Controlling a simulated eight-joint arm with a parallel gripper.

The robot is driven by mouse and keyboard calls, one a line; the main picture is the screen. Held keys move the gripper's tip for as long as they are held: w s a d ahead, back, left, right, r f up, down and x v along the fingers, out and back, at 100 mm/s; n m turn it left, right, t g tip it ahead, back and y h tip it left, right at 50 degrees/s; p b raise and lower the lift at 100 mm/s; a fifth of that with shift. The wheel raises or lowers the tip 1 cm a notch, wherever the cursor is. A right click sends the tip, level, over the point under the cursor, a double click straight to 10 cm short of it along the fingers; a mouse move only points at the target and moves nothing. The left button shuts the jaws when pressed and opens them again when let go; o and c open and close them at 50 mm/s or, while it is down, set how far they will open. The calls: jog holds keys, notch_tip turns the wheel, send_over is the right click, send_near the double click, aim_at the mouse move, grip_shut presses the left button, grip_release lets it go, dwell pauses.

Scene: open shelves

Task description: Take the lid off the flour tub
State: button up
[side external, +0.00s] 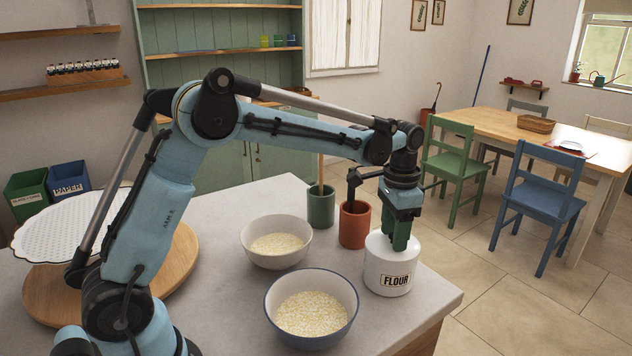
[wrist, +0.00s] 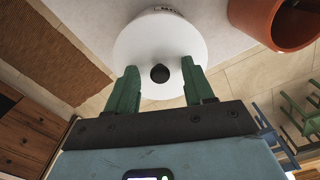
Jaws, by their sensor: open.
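The white flour tub (side external: 387,276) stands upright on the grey counter near its right corner, with a FLOUR label on its front. Its white lid (wrist: 160,38) shows from above in the wrist view, with a dark round knob (wrist: 160,73) in the middle. My gripper (side external: 401,243) points down over the tub. In the wrist view my gripper's green fingers (wrist: 160,74) are spread on either side of the knob, with a gap on both sides. In the side view the fingers hide the knob, and I cannot tell how far the fingertips are above the lid.
An orange-red pot (side external: 355,226) stands close behind the tub, with a green pot (side external: 321,207) beyond it. A white bowl (side external: 261,256) and a blue-rimmed bowl (side external: 352,310) of pale grains stand to the left. Bare counter (side external: 420,318) lies in front of the tub.

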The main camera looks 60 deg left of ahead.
grip_shut()
dwell(0.3)
